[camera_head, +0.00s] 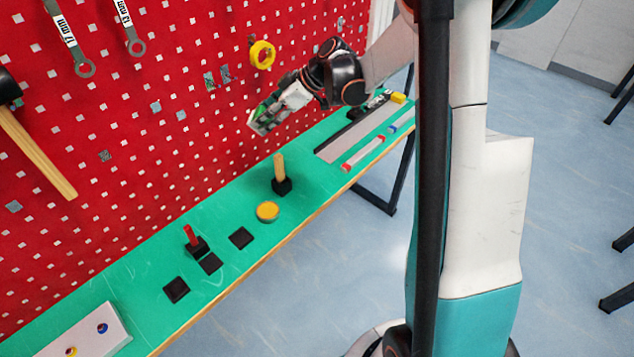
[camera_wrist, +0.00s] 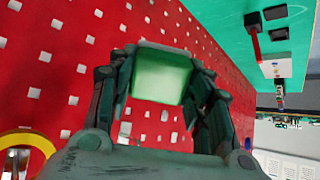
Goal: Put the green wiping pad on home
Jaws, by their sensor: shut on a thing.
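My gripper (camera_head: 264,119) is shut on the green wiping pad (camera_wrist: 162,75) and holds it in the air in front of the red pegboard, above the green bench. In the wrist view the pad sits between the two fingers, its pale green face showing. In the head view the pad is small and partly covered by the fingers. No place marked home can be read. Flat black squares lie on the bench: one at the front (camera_head: 177,290), one in the middle (camera_head: 210,264) and one farther right (camera_head: 241,237).
On the green bench (camera_head: 130,275) stand a red peg (camera_head: 191,235) and a wooden peg (camera_head: 279,168) in black bases, beside a yellow disc (camera_head: 267,211). A mini conveyor (camera_head: 350,136) is at the far end, a white button box (camera_head: 92,337) at the near end.

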